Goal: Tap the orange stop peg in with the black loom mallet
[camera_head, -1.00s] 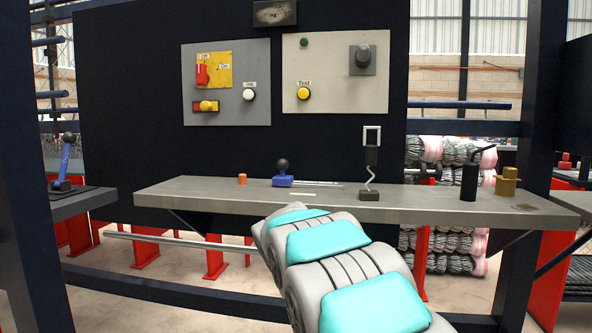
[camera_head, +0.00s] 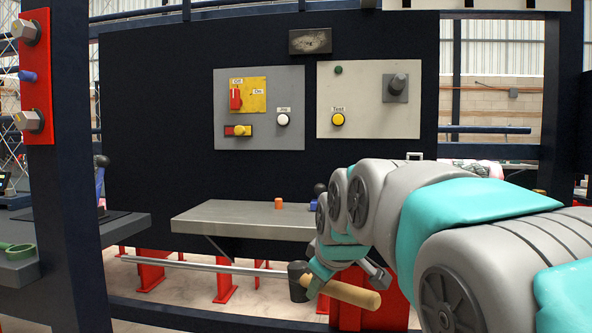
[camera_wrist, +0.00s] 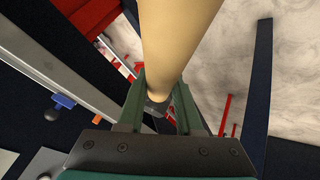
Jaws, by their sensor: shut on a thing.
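The orange stop peg (camera_head: 278,203) stands upright as a small stub on the grey metal shelf. It also shows small in the wrist view (camera_wrist: 97,119), left of my gripper. My gripper (camera_head: 318,281) is shut on the wooden handle (camera_head: 350,294) of the loom mallet, close to its black head (camera_head: 298,281). The mallet hangs in the air in front of the shelf and lower than its top, to the right of the peg in the head view. In the wrist view the pale handle (camera_wrist: 178,35) runs between my fingers (camera_wrist: 160,110), apart from the peg.
The shelf (camera_head: 225,218) is clear left of the peg. A blue-based lever with a black knob (camera_head: 319,190) stands right of the peg, partly behind my arm. A panel with switches (camera_head: 260,108) is on the wall above. A dark post (camera_head: 62,200) stands at left.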

